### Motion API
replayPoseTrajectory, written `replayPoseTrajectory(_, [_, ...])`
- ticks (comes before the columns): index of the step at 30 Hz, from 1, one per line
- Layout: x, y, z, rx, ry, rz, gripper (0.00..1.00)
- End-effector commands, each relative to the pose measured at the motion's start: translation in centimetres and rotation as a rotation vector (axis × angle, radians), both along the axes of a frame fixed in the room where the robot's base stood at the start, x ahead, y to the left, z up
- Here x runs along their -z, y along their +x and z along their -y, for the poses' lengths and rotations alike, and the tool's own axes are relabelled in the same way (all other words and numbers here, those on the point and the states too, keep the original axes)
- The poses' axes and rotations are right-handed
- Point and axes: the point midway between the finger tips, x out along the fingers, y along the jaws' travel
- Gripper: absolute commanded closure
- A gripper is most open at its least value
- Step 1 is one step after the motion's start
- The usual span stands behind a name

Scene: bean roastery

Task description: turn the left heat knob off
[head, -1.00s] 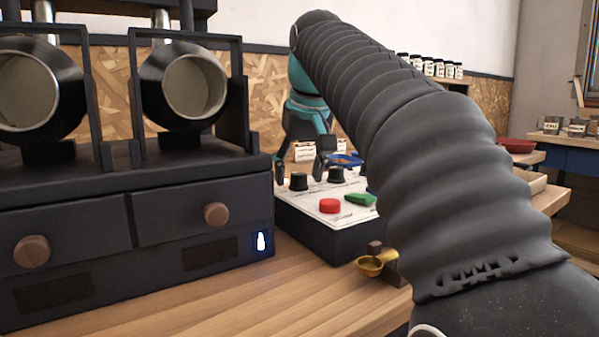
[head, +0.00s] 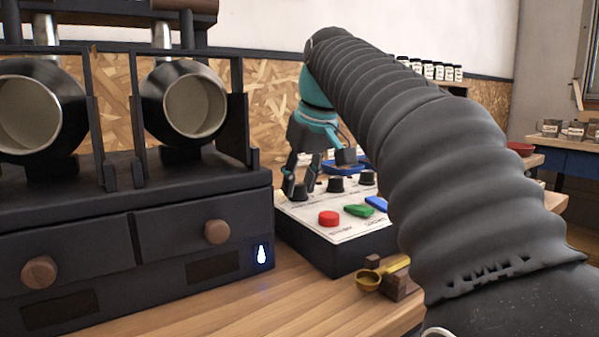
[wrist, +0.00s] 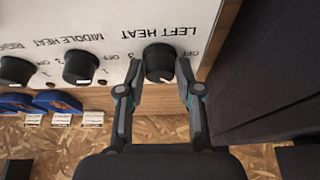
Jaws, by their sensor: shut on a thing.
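The left heat knob (wrist: 158,62) is black and round, on the white panel under the upside-down "LEFT HEAT" label in the wrist view. A small white mark shows near its lower edge. My gripper (wrist: 158,72) has one finger on each side of this knob and is shut on it. In the head view my gripper (head: 295,184) reaches down to the leftmost knob (head: 300,193) of the control box (head: 325,245). The fingers partly hide that knob there.
The middle heat knob (wrist: 80,67) stands beside it. The dark roaster (head: 130,230) stands left. A brass scoop (head: 370,280) lies in front of the box.

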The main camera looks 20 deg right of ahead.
Motion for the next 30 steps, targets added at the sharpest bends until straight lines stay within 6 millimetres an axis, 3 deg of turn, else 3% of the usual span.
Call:
replayPoseTrajectory(18, [-0.33,0.18,0.27,-0.559,0.003,-0.002,1.00])
replayPoseTrajectory(30, [-0.10,0.25,0.29,-0.772,0.001,-0.001,1.00])
